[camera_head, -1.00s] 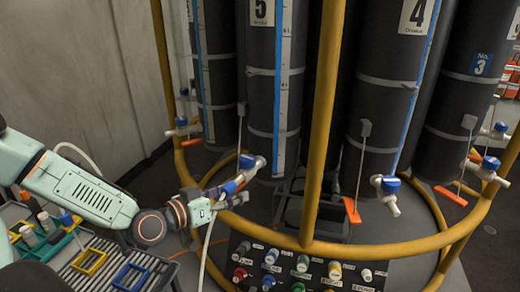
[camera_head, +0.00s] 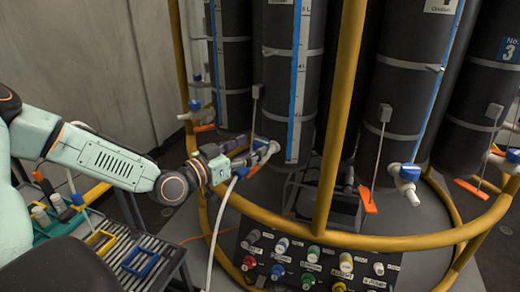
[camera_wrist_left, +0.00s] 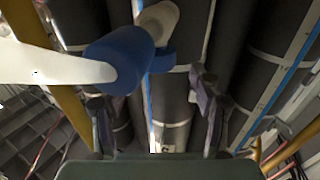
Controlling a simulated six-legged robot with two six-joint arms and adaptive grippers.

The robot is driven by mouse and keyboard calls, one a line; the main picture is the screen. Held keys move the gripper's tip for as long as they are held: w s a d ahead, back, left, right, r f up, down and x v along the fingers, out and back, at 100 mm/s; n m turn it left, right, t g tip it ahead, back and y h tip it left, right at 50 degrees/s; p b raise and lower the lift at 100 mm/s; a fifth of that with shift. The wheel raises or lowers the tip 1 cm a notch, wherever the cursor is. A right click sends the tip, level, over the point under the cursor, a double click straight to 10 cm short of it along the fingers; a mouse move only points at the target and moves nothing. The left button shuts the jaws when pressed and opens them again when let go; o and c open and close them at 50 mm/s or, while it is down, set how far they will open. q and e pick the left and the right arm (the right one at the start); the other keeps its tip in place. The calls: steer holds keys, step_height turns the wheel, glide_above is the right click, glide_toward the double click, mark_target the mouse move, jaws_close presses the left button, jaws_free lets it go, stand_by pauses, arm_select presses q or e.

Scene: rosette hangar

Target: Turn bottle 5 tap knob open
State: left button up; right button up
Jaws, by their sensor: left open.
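Bottle 5 (camera_head: 281,85) is a tall dark cylinder with a blue-edged scale strip, in the middle of the head view; its number is cut off at the top. Its white tap (camera_head: 268,149) sticks out low on its left side, partly hidden by my gripper. In the left wrist view the tap's blue knob (camera_wrist_left: 118,58) looms large at upper left, with white parts on both sides of it. My left gripper (camera_head: 250,158) is at the tap, its fingers spread apart. I cannot tell whether a finger touches the knob. My right gripper is not in view.
A yellow ring rail (camera_head: 370,241) and yellow upright (camera_head: 340,120) stand in front of the bottles. A white hose (camera_head: 219,230) hangs below my gripper. A panel of coloured knobs (camera_head: 318,262) is below. Another blue-and-white tap (camera_head: 405,177) is to the right.

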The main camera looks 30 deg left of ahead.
mark_target(255, 146)
arm_select(q)
steer(key=shift+w+d+f+b, duration=0.1)
steer(key=shift+w+f+b, duration=0.15)
steer(key=shift+w, duration=0.2)
steer(key=shift+w+d+r+b, duration=0.1)
steer(key=shift+w+d+b, duration=0.15)
steer(key=shift+w+b, duration=0.2)
steer(key=shift+w+d+r+b, duration=0.1)
steer(key=shift+w+d+b, duration=0.2)
steer(key=shift+w, duration=0.2)
steer(key=shift+w+a+b, duration=0.1)
steer(key=shift+w+b, duration=0.25)
steer(key=shift+w, duration=0.3)
steer(key=shift+w+r, duration=0.1)
steer(key=shift+c, duration=0.4)
steer(key=shift+c, duration=1.4)
steer(key=c, duration=0.8)
